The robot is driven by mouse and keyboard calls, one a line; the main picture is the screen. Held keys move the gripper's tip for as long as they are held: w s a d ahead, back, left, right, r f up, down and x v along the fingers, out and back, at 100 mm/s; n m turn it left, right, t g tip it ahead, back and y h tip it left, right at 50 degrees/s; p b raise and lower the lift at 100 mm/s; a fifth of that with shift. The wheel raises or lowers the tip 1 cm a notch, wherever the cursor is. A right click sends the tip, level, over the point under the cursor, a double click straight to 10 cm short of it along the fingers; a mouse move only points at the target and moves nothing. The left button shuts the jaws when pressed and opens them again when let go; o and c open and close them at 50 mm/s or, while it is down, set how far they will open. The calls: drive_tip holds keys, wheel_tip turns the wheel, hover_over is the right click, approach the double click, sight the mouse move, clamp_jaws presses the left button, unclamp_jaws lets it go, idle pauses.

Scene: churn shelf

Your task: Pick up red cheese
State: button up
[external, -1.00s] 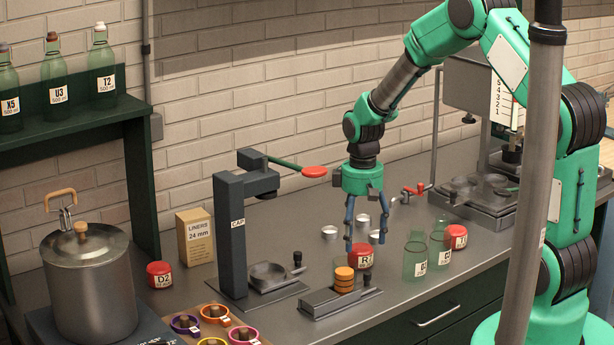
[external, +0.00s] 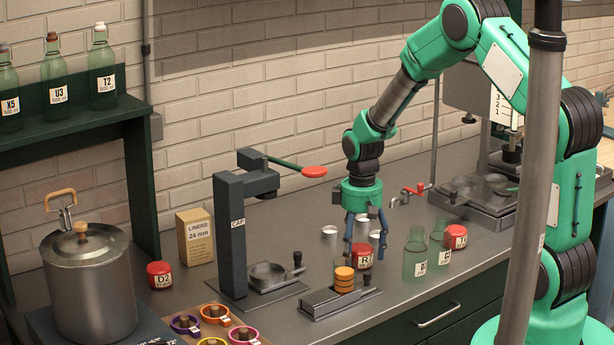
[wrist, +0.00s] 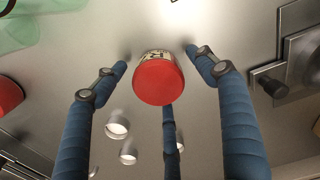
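A round red cheese (external: 361,260) with a white label stands on the grey counter under my gripper (external: 364,254). In the wrist view the red cheese (wrist: 158,82) shows its red top and part of its printed label. My gripper (wrist: 157,60) has three blue fingers spread apart, with the cheese between them in that view. The gripper is open and no finger visibly presses on the cheese. Two other red rounds are in the external view: one labelled D2 (external: 159,275) at the left and one (external: 455,237) behind the green glass bottles.
Green glass bottles (external: 415,257) stand just right of the cheese. A dark slide block with orange discs (external: 344,280) is in front of it. Small metal cups (external: 330,233) stand behind. The capping stand (external: 232,240) is to the left, with open counter between.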

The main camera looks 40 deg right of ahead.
sight(360, 247)
drive_tip(key=c, duration=1.3)
drive_tip(key=shift+o, duration=0.2)
drive_tip(key=shift+r, duration=0.1)
drive_tip(key=shift+r+p, duration=0.8)
drive_tip(key=shift+r, duration=4.15)
